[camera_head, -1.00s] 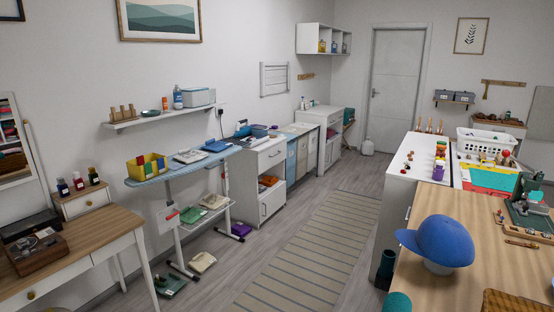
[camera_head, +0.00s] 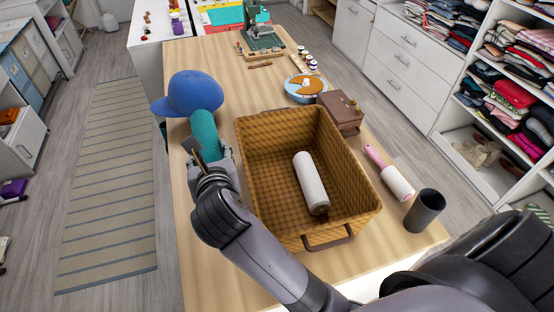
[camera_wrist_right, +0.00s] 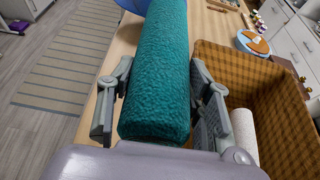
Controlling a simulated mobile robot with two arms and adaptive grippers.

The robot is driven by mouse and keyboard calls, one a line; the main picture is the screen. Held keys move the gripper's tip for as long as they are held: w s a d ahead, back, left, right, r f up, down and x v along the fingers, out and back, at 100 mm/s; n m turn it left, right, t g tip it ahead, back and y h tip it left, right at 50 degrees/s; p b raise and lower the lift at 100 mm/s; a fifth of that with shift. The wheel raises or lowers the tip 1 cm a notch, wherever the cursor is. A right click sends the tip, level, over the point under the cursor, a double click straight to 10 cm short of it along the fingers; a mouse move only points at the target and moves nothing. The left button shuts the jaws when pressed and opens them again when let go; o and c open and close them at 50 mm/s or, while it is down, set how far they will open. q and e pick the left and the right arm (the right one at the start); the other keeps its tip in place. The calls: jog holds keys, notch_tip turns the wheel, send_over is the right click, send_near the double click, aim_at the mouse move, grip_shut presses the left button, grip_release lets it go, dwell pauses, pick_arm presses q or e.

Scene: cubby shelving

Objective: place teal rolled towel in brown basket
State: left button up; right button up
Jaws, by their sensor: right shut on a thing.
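The teal rolled towel (camera_head: 203,125) is just left of the basket, next to the blue cap. It also shows in the right wrist view (camera_wrist_right: 158,80), between both fingers. My right gripper (camera_head: 208,153) is shut on the towel's near end. The brown basket (camera_head: 271,208) is a woven, open-topped box to the right of this gripper. It holds one white roll (camera_head: 309,182) lying on its floor. In the wrist view the basket (camera_wrist_right: 228,62) is to the right, apart from the towel. My left gripper is not in view.
A blue cap (camera_head: 195,92) touches or nearly touches the towel's far end. A brown box (camera_head: 342,112) stands by the basket's far right corner. A lint roller (camera_head: 396,182) and a dark cup (camera_head: 424,210) are right of the basket. The table's left edge is close to my gripper.

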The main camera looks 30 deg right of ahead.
jog(key=shift+f, duration=0.55)
notch_tip(320, 180, down, 2)
jog(key=shift+f, duration=0.1)
notch_tip(320, 180, down, 12)
jog(key=shift+r+b, duration=0.2)
jog(key=shift+b, duration=0.4)
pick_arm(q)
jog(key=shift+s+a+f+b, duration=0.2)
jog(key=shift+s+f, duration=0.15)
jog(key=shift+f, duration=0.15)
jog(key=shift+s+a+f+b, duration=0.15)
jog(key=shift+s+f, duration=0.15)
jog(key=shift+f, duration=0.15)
pick_arm(e)
jog(key=shift+f, duration=2.55)
jog(key=shift+f, duration=0.1)
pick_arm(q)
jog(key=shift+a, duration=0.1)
pick_arm(e)
jog(key=o, duration=1.2)
